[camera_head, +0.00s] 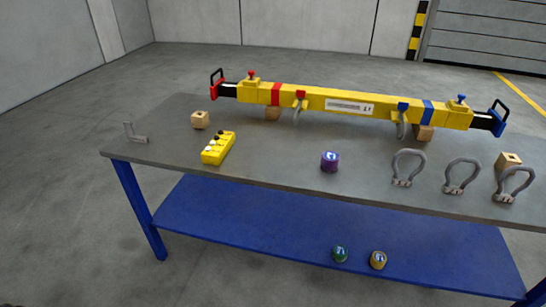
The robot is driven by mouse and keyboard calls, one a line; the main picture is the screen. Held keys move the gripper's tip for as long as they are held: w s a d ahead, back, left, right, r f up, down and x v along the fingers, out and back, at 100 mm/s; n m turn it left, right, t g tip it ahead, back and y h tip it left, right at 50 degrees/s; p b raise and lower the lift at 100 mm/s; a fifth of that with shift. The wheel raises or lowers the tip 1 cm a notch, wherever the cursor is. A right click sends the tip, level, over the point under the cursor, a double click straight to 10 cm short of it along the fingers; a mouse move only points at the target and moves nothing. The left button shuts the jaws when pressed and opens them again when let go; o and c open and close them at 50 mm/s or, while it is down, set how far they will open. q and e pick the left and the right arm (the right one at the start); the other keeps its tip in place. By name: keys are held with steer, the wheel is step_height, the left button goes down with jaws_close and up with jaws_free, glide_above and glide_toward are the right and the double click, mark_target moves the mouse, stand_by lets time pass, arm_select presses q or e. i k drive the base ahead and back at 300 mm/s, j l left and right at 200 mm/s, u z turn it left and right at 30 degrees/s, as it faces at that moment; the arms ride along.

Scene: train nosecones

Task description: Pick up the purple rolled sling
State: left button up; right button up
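The purple rolled sling (330,162) stands on the grey tabletop (270,165) near its front edge, left of the shackles. It is a short upright roll with a pale mark on its top and nothing touching it. Neither of my grippers shows in the head view, so their state is hidden.
A yellow lifting beam (350,105) lies along the table's back on wooden blocks. A yellow remote (218,148) is left of the sling; several grey shackles (408,167) are to the right. Green (340,254) and tan (378,260) rolls sit on the blue lower shelf (270,220).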

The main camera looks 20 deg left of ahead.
mark_target(330, 159)
steer(key=u, duration=0.3)
steer(key=i+j+z, duration=0.3)
steer(key=i+j, duration=0.4)
